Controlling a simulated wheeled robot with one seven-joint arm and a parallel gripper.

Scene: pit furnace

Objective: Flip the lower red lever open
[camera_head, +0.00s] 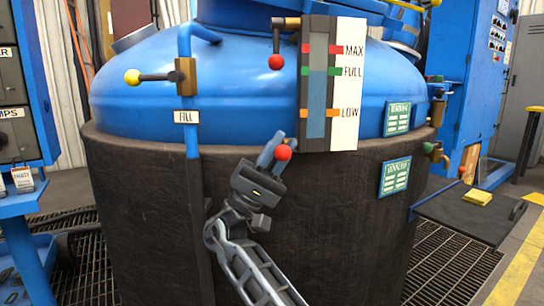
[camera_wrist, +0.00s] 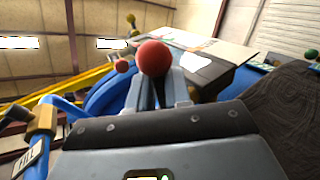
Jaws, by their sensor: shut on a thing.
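In the wrist view the red knob (camera_wrist: 154,57) sits at the tips of my gripper's fingers (camera_wrist: 159,88). The lever's stem is mostly hidden behind my fingers. The upper red lever (camera_head: 276,62) hangs with its knob down at the gauge's top left; a smaller red knob also shows in the wrist view (camera_wrist: 122,66).
The level gauge (camera_head: 318,85), marked MAX, FULL and LOW, stands right above my gripper. A yellow-knobbed lever on the FILL pipe (camera_head: 150,77) is at the left. The dark furnace wall (camera_head: 140,220) is close behind my gripper. A dark shelf (camera_head: 465,212) juts out at the right.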

